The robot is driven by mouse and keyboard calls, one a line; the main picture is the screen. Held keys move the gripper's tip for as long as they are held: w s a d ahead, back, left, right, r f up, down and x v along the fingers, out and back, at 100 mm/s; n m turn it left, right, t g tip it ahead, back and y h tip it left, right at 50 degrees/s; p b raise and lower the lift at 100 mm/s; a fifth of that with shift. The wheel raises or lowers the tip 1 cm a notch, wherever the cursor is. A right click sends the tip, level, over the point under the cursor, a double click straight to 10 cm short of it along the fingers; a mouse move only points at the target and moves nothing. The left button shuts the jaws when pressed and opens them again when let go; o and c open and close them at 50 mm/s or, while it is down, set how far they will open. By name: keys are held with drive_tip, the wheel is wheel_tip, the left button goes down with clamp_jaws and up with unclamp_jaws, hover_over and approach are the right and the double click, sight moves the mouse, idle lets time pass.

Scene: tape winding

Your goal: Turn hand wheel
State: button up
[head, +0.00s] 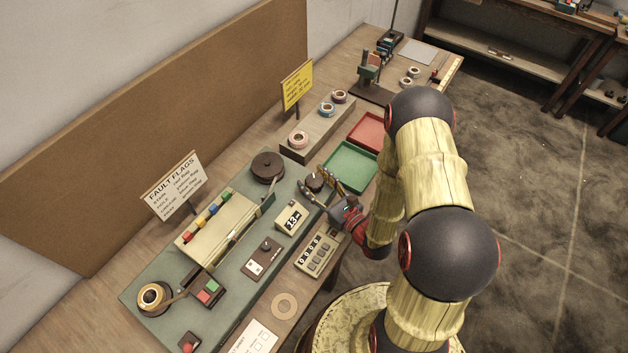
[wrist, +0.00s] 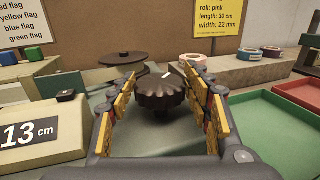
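The hand wheel (wrist: 160,93) is a dark brown, scalloped knob with a small white mark on its top. It stands upright at the far right part of the green machine bed and also shows in the head view (head: 314,182). My gripper (head: 316,186) is open, with its yellow-padded fingers spread. In the wrist view my gripper (wrist: 158,84) has the wheel framed between its fingers near the tips. The right finger looks very close to the wheel's edge; I cannot tell whether they touch.
A dark disc (head: 268,167) lies behind the wheel. A length display reading 13 cm (head: 291,217) and a counter box (head: 319,254) stand nearby. Green (head: 350,167) and red (head: 367,131) trays lie to the right. A shelf block (head: 318,128) carries several tape rolls.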

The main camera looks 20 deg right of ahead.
sight(321, 188)
drive_tip(key=shift+o, duration=1.3)
drive_tip(key=shift+s, duration=0.1)
drive_tip(key=shift+v, duration=3.65)
